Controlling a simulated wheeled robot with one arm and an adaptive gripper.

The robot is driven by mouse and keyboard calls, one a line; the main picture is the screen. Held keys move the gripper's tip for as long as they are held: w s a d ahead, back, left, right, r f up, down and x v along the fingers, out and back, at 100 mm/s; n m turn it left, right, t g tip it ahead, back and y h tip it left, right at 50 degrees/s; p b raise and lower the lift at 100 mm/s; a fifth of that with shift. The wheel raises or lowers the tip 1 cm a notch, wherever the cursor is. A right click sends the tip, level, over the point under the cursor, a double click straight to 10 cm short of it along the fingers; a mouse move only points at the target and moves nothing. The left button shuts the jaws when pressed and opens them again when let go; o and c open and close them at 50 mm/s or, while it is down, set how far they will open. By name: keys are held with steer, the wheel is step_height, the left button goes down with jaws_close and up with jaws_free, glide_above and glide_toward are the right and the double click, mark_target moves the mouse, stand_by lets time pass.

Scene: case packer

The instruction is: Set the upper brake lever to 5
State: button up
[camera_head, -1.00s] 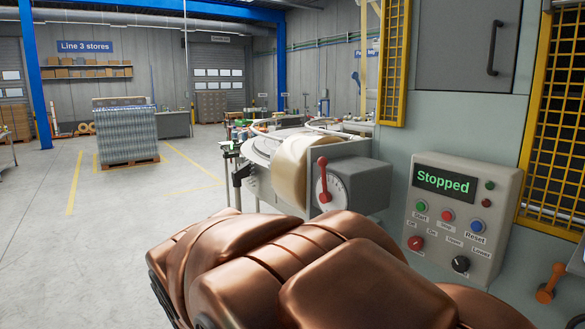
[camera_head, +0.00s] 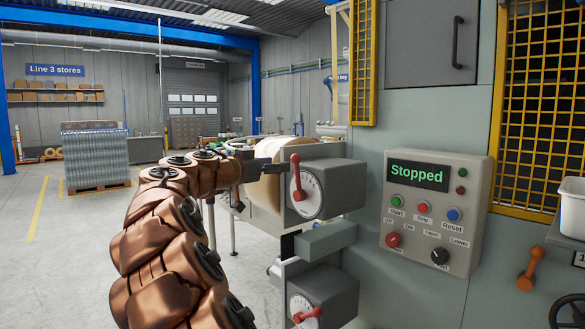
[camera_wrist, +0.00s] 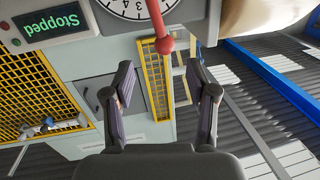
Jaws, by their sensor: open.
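The upper brake lever (camera_head: 296,178) is red, with a round knob, and points nearly straight up on a white dial (camera_head: 312,192). The dial is on the front of a grey box (camera_head: 338,190); its numbers are too small to read in the head view. In the wrist view the lever's red knob (camera_wrist: 165,45) hangs from the dial (camera_wrist: 125,8), where a 3 and a 4 show. My gripper (camera_wrist: 160,75) is open and empty, its fingers apart on either side below the knob in the picture. No contact with the lever shows.
A second red lever (camera_head: 308,314) sits on a lower grey box (camera_head: 330,290). A control panel (camera_head: 430,215) reading "Stopped" is to the right, with an orange handle (camera_head: 531,268) beyond it. A film roll (camera_head: 265,190) is behind the upper box. Open floor lies left.

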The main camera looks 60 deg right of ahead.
mark_target(292, 159)
steer(key=d+p, duration=0.1)
steer(key=d, duration=0.1)
steer(key=d+p, duration=0.1)
steer(key=d, duration=0.2)
steer(key=d+p, duration=0.1)
steer(key=d, duration=0.2)
steer(key=shift+s+d+r, duration=0.15)
steer(key=shift+s+r, duration=0.05)
steer(key=shift+r, duration=0.05)
jaws_close()
stand_by(0.4)
